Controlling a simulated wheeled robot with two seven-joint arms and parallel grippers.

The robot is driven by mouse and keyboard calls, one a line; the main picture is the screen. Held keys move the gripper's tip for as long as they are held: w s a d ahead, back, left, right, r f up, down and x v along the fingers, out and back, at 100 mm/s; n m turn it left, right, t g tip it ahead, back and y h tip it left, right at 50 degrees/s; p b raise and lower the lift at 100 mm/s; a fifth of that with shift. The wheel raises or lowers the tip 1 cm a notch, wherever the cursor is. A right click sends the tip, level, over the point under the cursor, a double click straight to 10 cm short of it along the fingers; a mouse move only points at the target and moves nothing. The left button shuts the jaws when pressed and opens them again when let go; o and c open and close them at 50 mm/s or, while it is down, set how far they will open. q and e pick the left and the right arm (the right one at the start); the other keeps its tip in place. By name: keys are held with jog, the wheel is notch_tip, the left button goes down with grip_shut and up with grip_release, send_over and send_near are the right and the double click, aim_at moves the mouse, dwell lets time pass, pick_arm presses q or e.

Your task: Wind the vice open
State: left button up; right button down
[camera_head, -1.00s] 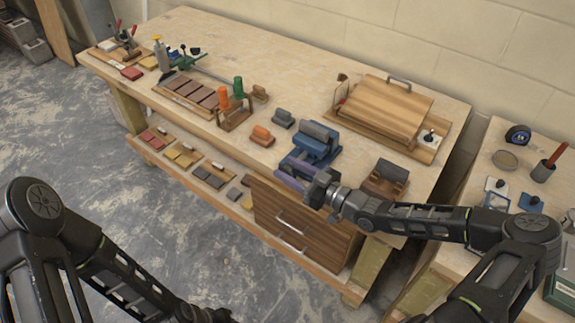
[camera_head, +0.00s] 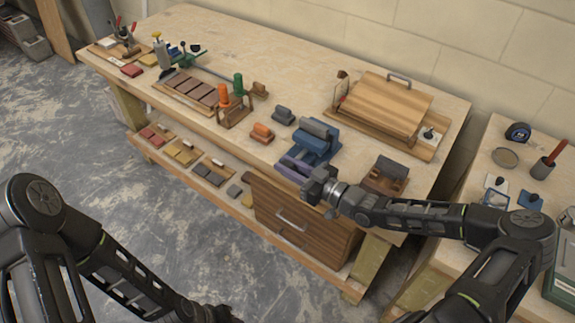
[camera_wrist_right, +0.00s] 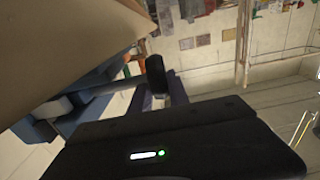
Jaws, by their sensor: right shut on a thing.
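The blue vice (camera_head: 312,146) is fixed at the front edge of the workbench, with a purple part (camera_head: 293,166) at its front. My right gripper (camera_head: 316,184) is at the vice's front, shut on what seems to be its handle; the gripper hides most of the grip. In the right wrist view, blue vice parts (camera_wrist_right: 50,112) are at the left, and a dark rounded piece (camera_wrist_right: 155,74) stands upright near the purple part. My left gripper (camera_head: 218,313) is low at the bottom edge, away from the bench, and its fingers are not clear.
The workbench (camera_head: 240,45) carries a grey-topped brown block (camera_head: 386,174) right of the vice, a wooden box (camera_head: 385,103) behind, and small orange (camera_head: 262,133) and grey (camera_head: 283,115) blocks to the left. A drawer unit (camera_head: 300,220) is below. A second table (camera_head: 490,150) stands at right.

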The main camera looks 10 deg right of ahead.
dwell(0.4)
jog(key=shift+w+a+r+g+h+p, duration=0.1)
jog(key=shift+r+g+h+p, duration=0.05)
jog(key=shift+g+h+p, duration=0.45)
jog(key=shift+w+r+g+h+p, duration=0.1)
jog(key=shift+g+h+p, duration=0.2)
jog(key=shift+g+p, duration=0.35)
jog(key=shift+a+g+h+p, duration=0.1)
jog(key=shift+g+h+p, duration=0.35)
jog(key=shift+h+p, duration=0.1)
jog(key=shift+w+f+g+h, duration=0.15)
jog(key=shift+g+h, duration=0.4)
jog(key=shift+g, duration=0.15)
jog(key=shift+w+a+f+g+h, duration=0.15)
jog(key=shift+a+g+h, duration=0.05)
jog(key=shift+g+h, duration=0.7)
jog(key=g+h, duration=0.1)
jog(key=g+h+b, duration=0.1)
jog(key=shift+w+a+f+g, duration=0.15)
jog(key=shift+f+g, duration=0.1)
jog(key=shift+g, duration=0.15)
jog(key=shift+f+g+h+b, duration=0.1)
jog(key=shift+g+h+b, duration=0.35)
jog(key=shift+g+h, duration=0.25)
jog(key=shift+f+g+h, duration=0.15)
jog(key=shift+g+h, duration=0.65)
jog(key=shift+g, duration=0.2)
jog(key=shift+d+f+g+h, duration=0.15)
jog(key=shift+d+g+h, duration=0.05)
jog(key=shift+g+h, duration=0.75)
